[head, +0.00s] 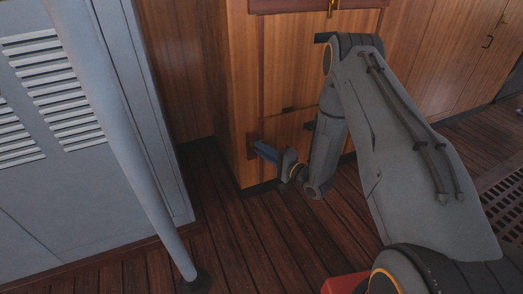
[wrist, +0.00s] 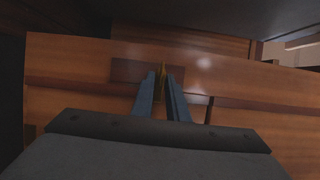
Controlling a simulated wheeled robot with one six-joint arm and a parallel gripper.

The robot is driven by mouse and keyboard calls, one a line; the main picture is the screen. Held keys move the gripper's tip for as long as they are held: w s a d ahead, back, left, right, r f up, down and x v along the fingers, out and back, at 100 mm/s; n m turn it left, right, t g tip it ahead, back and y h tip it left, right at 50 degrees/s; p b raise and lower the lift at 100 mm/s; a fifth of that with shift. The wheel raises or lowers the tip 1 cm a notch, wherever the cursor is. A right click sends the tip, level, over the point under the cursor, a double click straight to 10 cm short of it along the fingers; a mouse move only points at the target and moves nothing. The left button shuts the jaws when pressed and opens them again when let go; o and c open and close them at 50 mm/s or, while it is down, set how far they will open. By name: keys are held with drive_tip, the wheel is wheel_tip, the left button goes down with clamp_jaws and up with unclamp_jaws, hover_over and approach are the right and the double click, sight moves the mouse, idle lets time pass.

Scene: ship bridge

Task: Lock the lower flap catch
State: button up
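The lower flap catch (wrist: 162,72) is a small brass piece on a dark reddish wood plate (wrist: 128,70) on the cabinet front. In the wrist view it stands upright between the tips of my two blue-grey fingers. My gripper (wrist: 162,78) has its fingers close together, with the brass filling the narrow gap. In the head view my gripper (head: 258,148) reaches the lower left of the wooden cabinet (head: 240,95), and the catch is hidden behind it. The lower flap (head: 286,133) appears flush with the cabinet front.
Another brass catch (head: 333,8) sits higher on the cabinet. A grey slanted pole (head: 127,150) and a grey louvred locker (head: 60,190) stand to the left. Dark plank floor (head: 235,240) lies open in front of the cabinet. A floor grating (head: 505,200) is at right.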

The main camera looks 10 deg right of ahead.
drive_tip(key=shift+o, duration=0.6)
drive_tip(key=p+v, duration=0.2)
drive_tip(key=v, duration=0.6)
drive_tip(key=shift+w, duration=0.1)
